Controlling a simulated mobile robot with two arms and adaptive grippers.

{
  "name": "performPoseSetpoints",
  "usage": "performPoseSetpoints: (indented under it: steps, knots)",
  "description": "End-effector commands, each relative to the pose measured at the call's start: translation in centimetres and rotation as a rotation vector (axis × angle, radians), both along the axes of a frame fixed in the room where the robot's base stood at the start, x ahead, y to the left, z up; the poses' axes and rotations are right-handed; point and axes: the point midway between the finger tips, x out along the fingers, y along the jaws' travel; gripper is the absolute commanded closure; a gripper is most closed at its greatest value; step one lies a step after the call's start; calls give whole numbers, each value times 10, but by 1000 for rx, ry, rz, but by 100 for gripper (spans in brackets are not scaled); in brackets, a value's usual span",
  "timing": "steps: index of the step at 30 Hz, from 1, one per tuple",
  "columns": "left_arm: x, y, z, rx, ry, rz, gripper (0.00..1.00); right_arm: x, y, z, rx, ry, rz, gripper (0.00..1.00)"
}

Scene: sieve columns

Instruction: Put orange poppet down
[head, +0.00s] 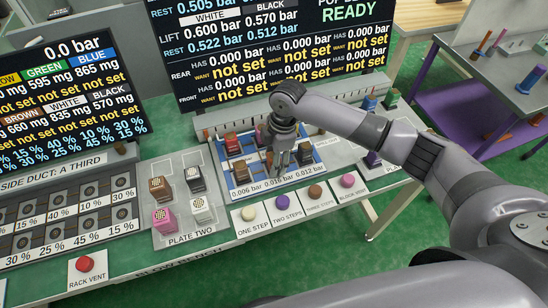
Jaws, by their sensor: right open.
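My right gripper (281,174) points down over the blue-edged rack (221,184) in the middle of the bench, its fingers among the small blocks there. It is open. A small orange-brown piece (269,158) shows just left of its fingers, partly hidden; I cannot tell for sure that it is the orange poppet, or whether it touches the gripper. A dark red block (232,143) and a brown block (240,171) stand on the rack's left side, and another brown block (305,153) stands right of the gripper. My left gripper is not in view.
Plate two (182,217), left of the rack, holds several patterned blocks. Coloured buttons, including a purple one (282,202), line the front. A purple piece (373,159) stands right of the rack. Screens (280,45) rise behind. A red button (84,264) is at front left.

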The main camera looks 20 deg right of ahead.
Motion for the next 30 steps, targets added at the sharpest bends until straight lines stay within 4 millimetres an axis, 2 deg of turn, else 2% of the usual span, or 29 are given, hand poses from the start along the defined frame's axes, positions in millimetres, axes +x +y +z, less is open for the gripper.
performPoseSetpoints:
  steps: [7, 11, 24, 30]
  knots:
    - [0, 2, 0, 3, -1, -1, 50, 0, 0, 1, 0, -1, 0, 50]
    - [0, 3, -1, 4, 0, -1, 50, 1, -2, 12, 0, -2, -1, 50]
    - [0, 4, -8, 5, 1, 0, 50, 1, -14, 98, 1, -3, 0, 50]
    - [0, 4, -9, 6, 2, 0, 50, 1, -17, 118, 1, 0, 0, 50]
